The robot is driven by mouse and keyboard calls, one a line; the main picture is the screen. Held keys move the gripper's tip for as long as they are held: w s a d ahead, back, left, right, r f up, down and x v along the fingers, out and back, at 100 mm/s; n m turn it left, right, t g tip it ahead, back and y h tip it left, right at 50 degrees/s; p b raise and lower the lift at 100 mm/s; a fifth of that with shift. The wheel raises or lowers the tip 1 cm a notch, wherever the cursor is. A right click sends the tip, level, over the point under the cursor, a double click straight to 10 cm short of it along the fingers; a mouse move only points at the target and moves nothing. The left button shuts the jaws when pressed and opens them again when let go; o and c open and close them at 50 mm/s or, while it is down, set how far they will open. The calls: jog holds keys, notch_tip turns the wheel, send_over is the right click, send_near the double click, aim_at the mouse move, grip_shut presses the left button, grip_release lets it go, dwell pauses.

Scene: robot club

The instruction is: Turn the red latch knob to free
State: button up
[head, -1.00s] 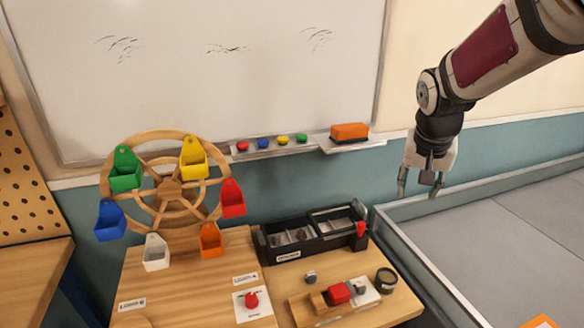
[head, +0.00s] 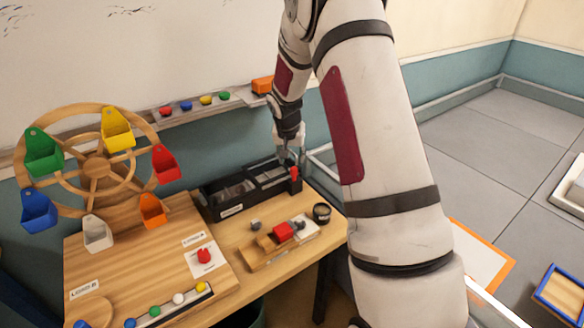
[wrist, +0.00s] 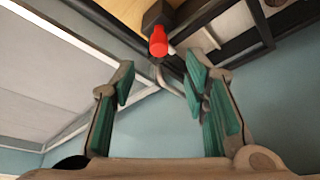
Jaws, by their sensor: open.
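The same red knob (wrist: 158,42) shows in the wrist view, on a dark block, just beyond the gap between my fingertips. My gripper (head: 291,155) is close above and behind this knob in the head view. In the wrist view its green-padded fingers (wrist: 160,82) are apart with nothing between them. A second red knob (head: 204,256) sits on a white plate on the wheel's wooden base, away from my gripper. I cannot read which knob is labelled as the latch.
A wooden wheel (head: 96,168) with coloured buckets stands at the left. A wooden block with a red piece (head: 282,231) and a dark cup (head: 321,213) sit before the box. The whiteboard tray (head: 190,115) and wall are close behind. Open floor (head: 500,150) lies right.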

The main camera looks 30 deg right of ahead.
aim_at(294, 169)
jog(key=x, duration=0.7)
jog(key=shift+w+d+f, duration=0.15)
jog(key=shift+d+f, duration=0.05)
jog(key=shift+f, duration=0.05)
grip_shut()
